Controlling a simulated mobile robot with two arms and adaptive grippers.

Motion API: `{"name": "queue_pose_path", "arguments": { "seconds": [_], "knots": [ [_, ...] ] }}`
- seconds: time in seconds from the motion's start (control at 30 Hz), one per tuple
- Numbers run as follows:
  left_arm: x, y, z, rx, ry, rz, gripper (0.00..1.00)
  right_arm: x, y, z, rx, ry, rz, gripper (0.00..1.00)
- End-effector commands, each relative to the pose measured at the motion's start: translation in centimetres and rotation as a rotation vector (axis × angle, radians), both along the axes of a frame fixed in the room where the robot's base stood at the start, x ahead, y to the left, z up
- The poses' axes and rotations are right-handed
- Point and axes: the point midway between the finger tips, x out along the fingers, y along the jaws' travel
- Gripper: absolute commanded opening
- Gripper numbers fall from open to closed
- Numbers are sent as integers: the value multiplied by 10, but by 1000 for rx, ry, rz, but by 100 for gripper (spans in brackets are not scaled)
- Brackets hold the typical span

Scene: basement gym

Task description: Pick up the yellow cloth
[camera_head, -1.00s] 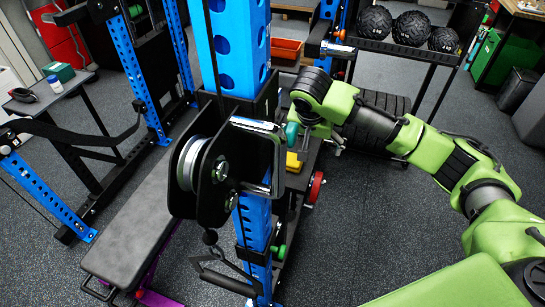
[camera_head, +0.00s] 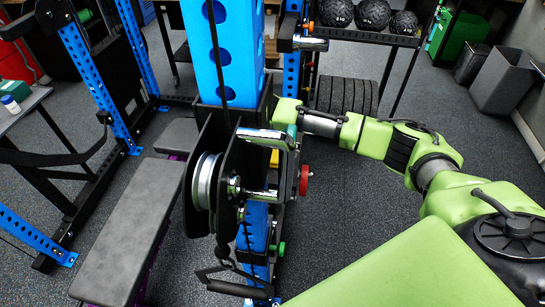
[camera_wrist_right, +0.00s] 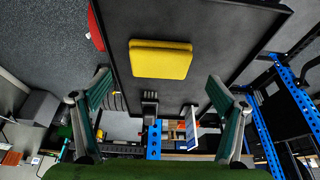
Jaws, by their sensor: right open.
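The yellow cloth (camera_wrist_right: 160,60) is a folded, flat rectangle lying on a dark tray-like surface (camera_wrist_right: 205,40) in the right wrist view. In the head view only a small yellow patch (camera_head: 274,157) shows, mostly hidden behind the rack post and pulley. My right gripper (camera_wrist_right: 158,80) is open, with its teal fingers to the left and right of the cloth in the picture. Nothing is between the fingers that I can see touching them. In the head view my right gripper (camera_head: 284,140) is partly hidden by the rack's metal bracket. My left gripper is not in view.
A blue rack post (camera_head: 222,50) with a black pulley housing (camera_head: 205,185) stands close in front of my right gripper. A grey bench (camera_head: 125,235) is at left.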

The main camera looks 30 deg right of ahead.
Motion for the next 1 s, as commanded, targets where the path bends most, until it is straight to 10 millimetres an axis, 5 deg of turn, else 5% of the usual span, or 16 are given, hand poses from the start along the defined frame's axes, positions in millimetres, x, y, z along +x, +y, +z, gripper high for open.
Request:
{"name": "queue_pose_path", "arguments": {
  "seconds": [0.33,0.63,0.67,0.8,1.0],
  "knots": [
    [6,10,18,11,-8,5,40,14,-11,-39,-1,1,-1,89],
    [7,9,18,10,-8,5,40,16,-12,-45,-1,-1,0,89],
    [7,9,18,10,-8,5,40,16,-12,-45,-1,-1,0,86],
    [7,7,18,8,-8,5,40,16,-12,-45,-1,-1,0,50],
    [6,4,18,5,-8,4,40,16,-12,-45,-1,-1,0,48]
  ]
}}
